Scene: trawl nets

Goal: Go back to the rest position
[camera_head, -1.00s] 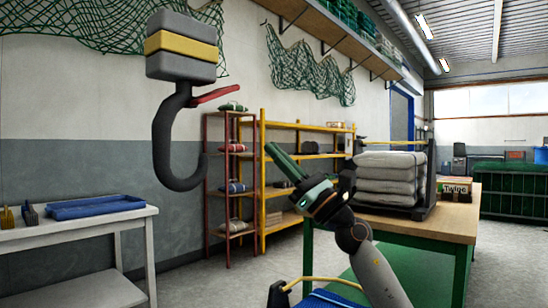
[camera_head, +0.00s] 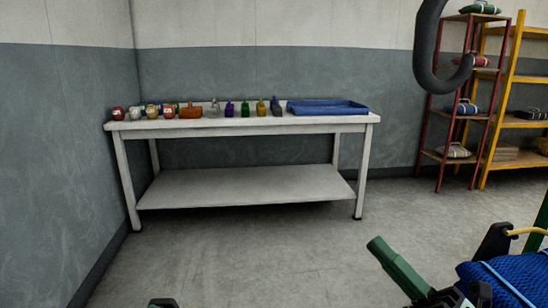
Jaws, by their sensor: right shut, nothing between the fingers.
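My right gripper (camera_head: 385,254) is at the lower right, with its green fingers together and pointing up and left. Nothing shows between them. It hangs in front of bare floor, clear of the bench. Its arm is mostly cut off by the bottom edge. At the bottom edge, left of the middle, a small dark green and black piece (camera_head: 163,303) shows, which looks like the tip of my left gripper. Too little of it shows to tell its jaw state.
A white bench (camera_head: 250,127) along the wall bears several small coloured items and a blue tray (camera_head: 327,107). A dark hook (camera_head: 424,50) hangs at the upper right before a red rack (camera_head: 441,155) and yellow shelving (camera_head: 493,115). A blue mesh bundle (camera_head: 500,277) lies near my right gripper. The middle floor is clear.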

